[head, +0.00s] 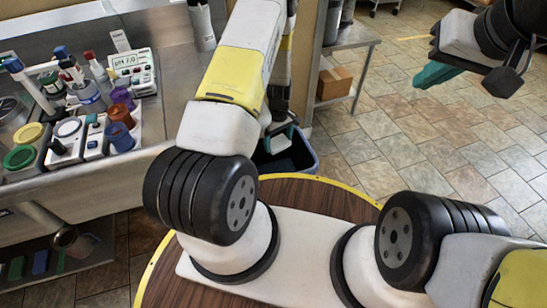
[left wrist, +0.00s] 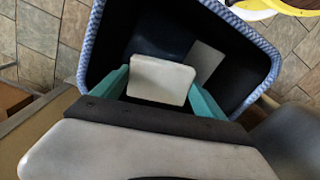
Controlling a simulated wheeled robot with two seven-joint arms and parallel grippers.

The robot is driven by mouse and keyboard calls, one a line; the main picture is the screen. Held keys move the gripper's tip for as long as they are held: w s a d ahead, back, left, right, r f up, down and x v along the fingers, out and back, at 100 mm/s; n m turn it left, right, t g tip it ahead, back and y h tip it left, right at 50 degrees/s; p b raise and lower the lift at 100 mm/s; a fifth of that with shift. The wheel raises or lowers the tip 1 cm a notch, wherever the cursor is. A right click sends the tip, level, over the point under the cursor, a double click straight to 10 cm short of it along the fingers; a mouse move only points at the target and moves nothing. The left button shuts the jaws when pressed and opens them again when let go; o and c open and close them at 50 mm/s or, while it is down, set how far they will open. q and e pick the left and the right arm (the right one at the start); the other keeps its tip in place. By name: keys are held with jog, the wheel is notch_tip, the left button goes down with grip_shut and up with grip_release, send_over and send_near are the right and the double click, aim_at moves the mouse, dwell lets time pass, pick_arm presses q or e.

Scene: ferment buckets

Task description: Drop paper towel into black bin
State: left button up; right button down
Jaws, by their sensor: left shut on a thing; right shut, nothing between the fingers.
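The black bin (head: 293,163) stands on the floor beyond my base, partly hidden by my left arm in the head view. In the left wrist view the bin (left wrist: 250,45) has a blue-and-white rim and a dark inside. My left gripper (left wrist: 160,88) has teal fingers shut on a folded white paper towel (left wrist: 162,80), held over the bin's opening. In the head view the left gripper (head: 280,132) is mostly hidden behind its arm. My right gripper (head: 433,75) is shut and empty, up at the right, well away from the bin.
A steel counter (head: 100,190) with bottles, a pH meter (head: 131,66) and colored lids is at the left. A shelf table (head: 350,40) with a cardboard box (head: 334,82) is behind the bin. A flat grey patch (left wrist: 207,62) shows inside the bin. Tiled floor is open at right.

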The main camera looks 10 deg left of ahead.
pick_arm(q)
jog(key=shift+f, duration=1.45)
jog(key=o, duration=1.2)
jog(key=shift+o, duration=0.2)
jog(key=shift+r, duration=3.9)
